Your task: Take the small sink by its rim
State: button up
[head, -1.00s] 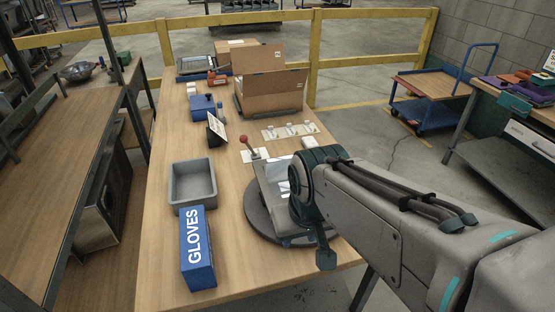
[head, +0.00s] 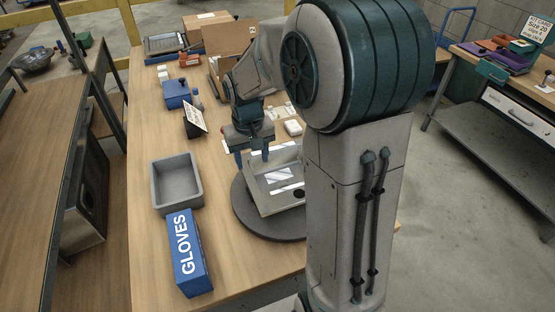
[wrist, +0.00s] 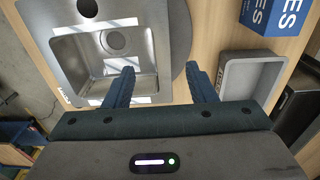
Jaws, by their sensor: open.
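The small sink (head: 258,190) is a shiny metal basin with a flat rim, lying on a dark round turntable (head: 252,222) on the wooden bench. In the wrist view the sink (wrist: 60,22) fills the upper left, with its bowl and round drain visible. My gripper (head: 252,155) is open and empty at the sink's far left side in the head view. In the wrist view my gripper's fingers (wrist: 160,70) straddle the line of the sink's right rim, one over the bowl and one outside. I cannot tell the height gap. My arm hides the sink's right part in the head view.
A grey bin (head: 178,207) and a blue GLOVES box (head: 188,255) stand left of the turntable. A tilted sign (head: 195,120), a blue box (head: 177,94) and an open carton (head: 232,45) stand farther back. Bare bench shows along the left edge.

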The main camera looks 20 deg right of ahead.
aim_at(251, 181)
jog(key=w+f, duration=0.1)
jog(key=f, duration=0.2)
jog(key=f+p, duration=0.1)
jog(key=f, duration=0.3)
jog(key=w+f, duration=0.1)
jog(key=f, duration=0.2)
jog(key=shift+w+f, duration=0.2)
jog(key=shift+w, duration=0.1)
jog(key=shift+w+f+p, duration=0.2)
jog(key=shift+f+p, duration=0.65)
jog(key=shift+f, duration=1.65)
jog(key=c, duration=1)
grip_shut()
jog(key=shift+r, duration=0.15)
